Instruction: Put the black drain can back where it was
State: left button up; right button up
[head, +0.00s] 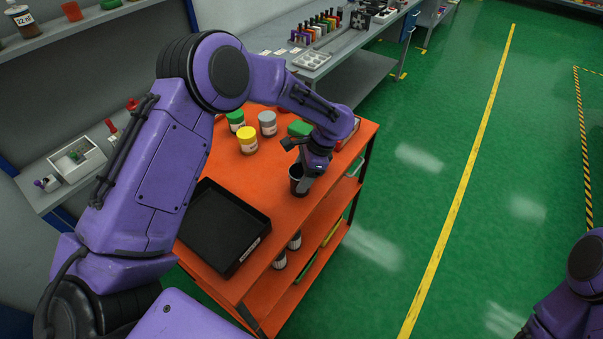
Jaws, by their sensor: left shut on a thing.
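The black drain can (295,171) is at the right part of the orange cart's top (278,205), in the head view. My left gripper (302,183) reaches down from above and is shut on the can, its fingers covering part of the can's side. The can looks upright with its open rim up. I cannot tell whether its base touches the cart top. My right arm shows only in part at the lower right, and its gripper is out of view.
A black tray (262,220) lies left of the can. Jars with yellow (248,146), grey (267,128) and green (235,125) lids stand behind, near a green item (299,129). Striped cans (294,241) are on the lower shelf. Grey benches (330,45) stand beyond; green floor is free at right.

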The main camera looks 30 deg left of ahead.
pick_arm(q)
jog(key=o, duration=1.2)
jog(key=shift+f, duration=0.1)
jog(key=shift+c, duration=0.2)
jog(key=b+v, duration=0.1)
jog(key=v, duration=1.1)
jog(key=shift+r+b, duration=0.25)
jog(key=shift+b, duration=0.15)
